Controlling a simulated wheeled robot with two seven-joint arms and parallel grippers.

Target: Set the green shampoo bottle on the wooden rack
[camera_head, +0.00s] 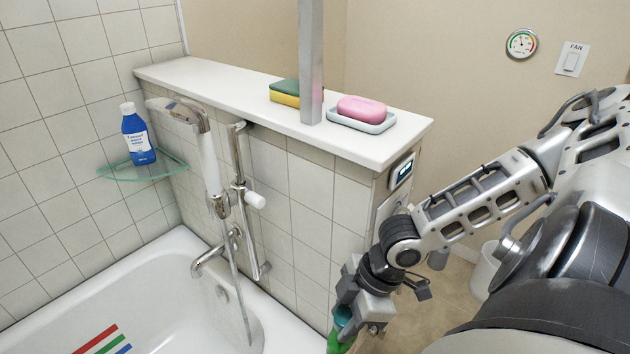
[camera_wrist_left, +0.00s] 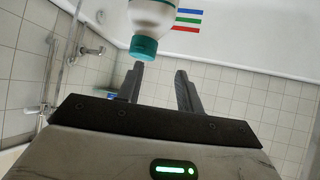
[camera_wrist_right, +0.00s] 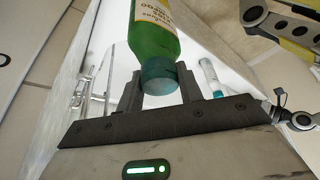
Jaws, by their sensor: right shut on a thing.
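The green shampoo bottle (camera_wrist_right: 152,30) has a dark green cap (camera_wrist_right: 158,76) and a pale label. My right gripper (camera_wrist_right: 160,85) is shut on its cap, as the right wrist view shows. In the head view my right gripper (camera_head: 357,312) is low, in front of the tiled half wall, and only a little of the green bottle (camera_head: 338,345) shows below it at the frame edge. My left gripper (camera_wrist_left: 160,80) is open and empty, seen only in its wrist view. I cannot make out the wooden rack in any view.
A white bottle with a teal cap (camera_wrist_left: 143,46) is close beyond my left fingertips. The bathtub (camera_head: 150,285) is left of my right gripper. The ledge (camera_head: 230,95) holds a sponge (camera_head: 285,92) and a soap dish (camera_head: 370,124). A glass shelf (camera_head: 130,172) holds a blue bottle (camera_head: 136,138).

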